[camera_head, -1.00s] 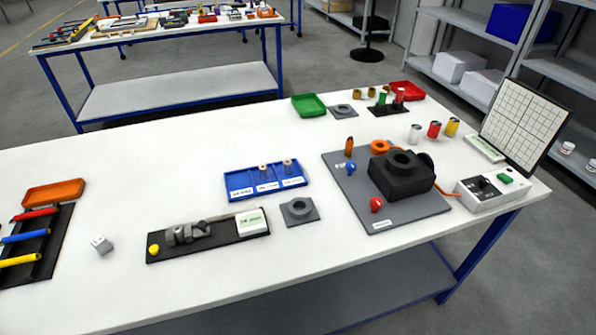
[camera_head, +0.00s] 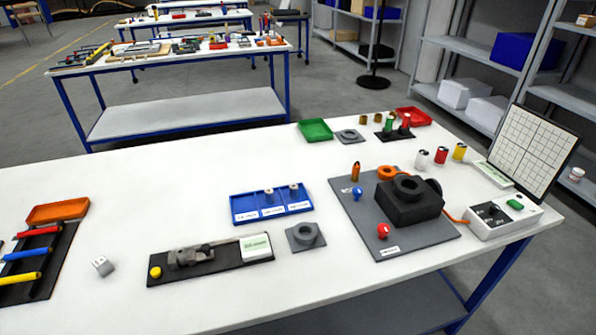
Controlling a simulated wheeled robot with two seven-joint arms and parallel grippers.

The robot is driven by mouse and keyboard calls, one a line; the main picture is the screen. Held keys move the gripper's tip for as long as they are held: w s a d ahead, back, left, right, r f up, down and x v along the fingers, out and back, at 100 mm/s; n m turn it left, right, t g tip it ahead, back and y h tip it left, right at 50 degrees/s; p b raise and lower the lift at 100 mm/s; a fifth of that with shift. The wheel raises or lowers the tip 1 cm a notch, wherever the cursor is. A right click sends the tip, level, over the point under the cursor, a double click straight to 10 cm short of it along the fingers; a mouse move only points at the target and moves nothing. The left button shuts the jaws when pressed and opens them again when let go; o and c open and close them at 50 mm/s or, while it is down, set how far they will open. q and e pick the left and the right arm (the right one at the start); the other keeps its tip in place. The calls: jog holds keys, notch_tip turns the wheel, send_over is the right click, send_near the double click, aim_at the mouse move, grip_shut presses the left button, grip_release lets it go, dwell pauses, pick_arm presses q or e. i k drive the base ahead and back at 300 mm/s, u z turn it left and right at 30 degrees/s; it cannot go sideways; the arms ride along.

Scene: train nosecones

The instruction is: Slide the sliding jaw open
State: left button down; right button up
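A black fixture board (camera_head: 220,261) lies near the front of the white table, left of the middle. A grey clamp-like block with jaws (camera_head: 189,257) sits on its left half. I take the sliding jaw to be part of this block, but it is too small to tell which piece it is or how wide the gap is. A yellow knob (camera_head: 155,272) is at the board's left end, and a white labelled block (camera_head: 256,247) is at its right end. Neither of my grippers is in view.
A small grey cube (camera_head: 103,266) and a rack of coloured rods (camera_head: 33,253) are to the left. A blue tray (camera_head: 271,203) is behind the board. A grey ring on a plate (camera_head: 305,236) and a black block on a grey base (camera_head: 408,203) are to the right.

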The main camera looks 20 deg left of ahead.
aim_at(192, 258)
jog(key=u, duration=1.2)
